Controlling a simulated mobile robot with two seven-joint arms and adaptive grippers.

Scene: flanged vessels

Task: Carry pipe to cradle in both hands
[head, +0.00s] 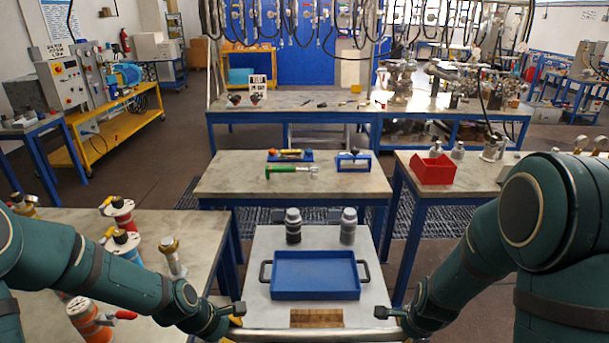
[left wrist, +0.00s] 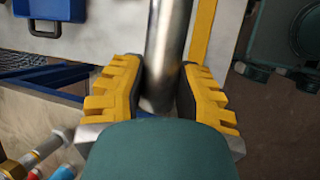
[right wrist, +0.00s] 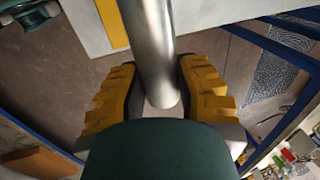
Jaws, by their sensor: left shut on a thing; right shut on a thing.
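The pipe (head: 312,335) is a grey metal tube lying crosswise at the bottom edge of the head view, partly cut off. My left gripper (head: 236,316) is at its left end and my right gripper (head: 388,318) at its right end. In the left wrist view the yellow jaws (left wrist: 160,95) close around the pipe (left wrist: 168,45). In the right wrist view the jaws (right wrist: 157,92) also close around the pipe (right wrist: 149,40). Two small blue stands, left (head: 272,156) and right (head: 353,166), are on the middle table; I cannot tell whether they form the cradle.
A green-handled tool (head: 285,171) lies on the middle table. Flanged vessels stand left; a red bin (head: 433,170) sits right.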

